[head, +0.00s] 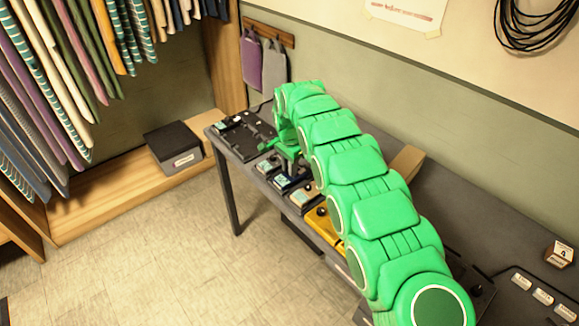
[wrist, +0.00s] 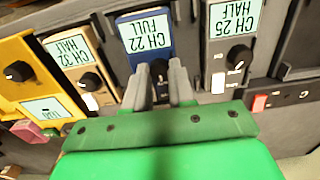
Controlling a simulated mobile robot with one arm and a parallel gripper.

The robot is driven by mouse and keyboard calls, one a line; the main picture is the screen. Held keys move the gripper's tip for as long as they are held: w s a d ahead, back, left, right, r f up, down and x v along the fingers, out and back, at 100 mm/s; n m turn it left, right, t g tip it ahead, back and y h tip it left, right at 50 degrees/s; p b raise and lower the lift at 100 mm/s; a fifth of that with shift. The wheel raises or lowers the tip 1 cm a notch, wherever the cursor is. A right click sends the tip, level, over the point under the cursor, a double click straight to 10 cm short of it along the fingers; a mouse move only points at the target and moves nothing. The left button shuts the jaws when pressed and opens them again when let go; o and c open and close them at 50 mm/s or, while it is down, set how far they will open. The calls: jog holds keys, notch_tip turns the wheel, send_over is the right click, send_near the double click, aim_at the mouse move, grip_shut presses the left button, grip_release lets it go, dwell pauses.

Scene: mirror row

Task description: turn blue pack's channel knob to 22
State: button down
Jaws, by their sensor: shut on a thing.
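The blue pack (wrist: 146,58) is in the middle of the wrist view, and its screen (wrist: 145,32), upside down there, reads CH 22 FULL. Its dark channel knob (wrist: 158,67) sits below the screen, partly hidden by my fingers. My gripper (wrist: 160,74) is shut on this knob, one grey finger on each side. In the head view the blue pack (head: 284,184) stands in the row on the dark table, with my gripper (head: 287,160) over it.
In the wrist view a pale pack (wrist: 227,57) reading CH 25 HALF is close on the right. A tan pack (wrist: 92,75) reading CH 32 HALF and a yellow pack (wrist: 20,80) are on the left. The table (head: 480,220) runs along the wall; the floor in front is clear.

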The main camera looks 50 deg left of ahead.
jog(key=c, duration=0.9)
grip_release()
jog(key=shift+r, duration=3.9)
